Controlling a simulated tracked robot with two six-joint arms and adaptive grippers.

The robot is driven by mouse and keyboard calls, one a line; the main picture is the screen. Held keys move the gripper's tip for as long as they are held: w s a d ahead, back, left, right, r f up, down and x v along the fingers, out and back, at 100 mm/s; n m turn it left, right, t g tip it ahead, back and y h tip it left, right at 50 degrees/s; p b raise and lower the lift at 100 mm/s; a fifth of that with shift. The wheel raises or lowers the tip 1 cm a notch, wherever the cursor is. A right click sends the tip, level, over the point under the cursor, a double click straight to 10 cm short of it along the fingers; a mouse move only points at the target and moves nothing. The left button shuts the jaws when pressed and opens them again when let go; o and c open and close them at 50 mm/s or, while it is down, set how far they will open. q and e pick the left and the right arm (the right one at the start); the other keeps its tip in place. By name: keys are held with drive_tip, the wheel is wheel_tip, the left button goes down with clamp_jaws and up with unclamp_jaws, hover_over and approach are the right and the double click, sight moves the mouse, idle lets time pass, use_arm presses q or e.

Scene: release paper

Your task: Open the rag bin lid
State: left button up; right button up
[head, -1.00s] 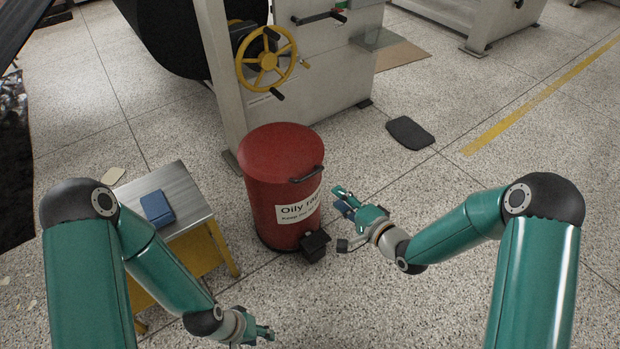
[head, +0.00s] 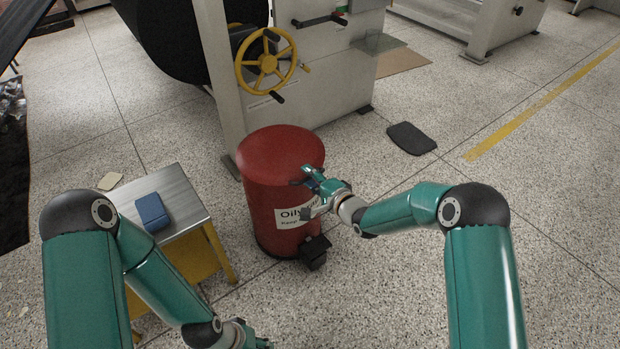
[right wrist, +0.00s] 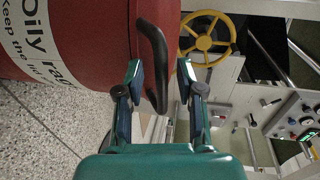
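The red rag bin (head: 265,205) stands on the floor with its round lid (head: 280,148) down. It carries a white "Oily rag" label and has a black pedal (head: 315,250) at its foot. My right gripper (head: 305,177) is at the front right of the lid, at the handle's place. In the right wrist view the black lid handle (right wrist: 153,60) lies between the two open fingers (right wrist: 160,75); I see no clear contact. In the head view the gripper hides most of the handle. My left gripper (head: 262,343) is low at the bottom edge, partly cut off.
A metal-topped table (head: 180,205) with a blue folded cloth (head: 152,212) stands left of the bin. A grey machine (head: 330,80) with a yellow handwheel (head: 266,62) stands behind it. Floor to the right is clear apart from a dark mat (head: 411,138).

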clamp_jaws()
idle(0.3)
